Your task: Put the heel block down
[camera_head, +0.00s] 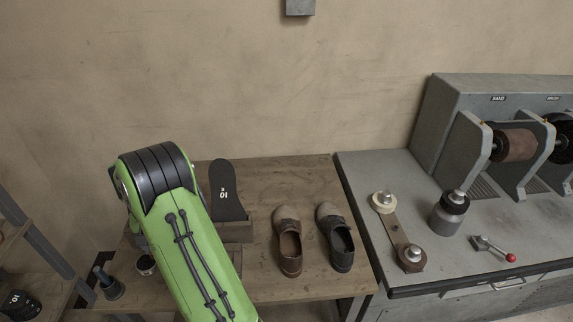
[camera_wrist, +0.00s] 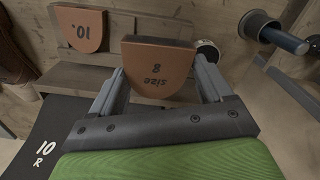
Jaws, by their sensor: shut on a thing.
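In the head view my green arm hides the gripper and both blocks.
A black sole (camera_head: 227,190) marked "10" stands in the wooden holder on the bench (camera_head: 262,180). A brown shoe (camera_head: 288,240) and a dark-bodied shoe (camera_head: 337,237) are to its right. A small pot (camera_head: 146,265) and a dark tool (camera_head: 107,283) are at left. The grey machine (camera_head: 447,110) is at right.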

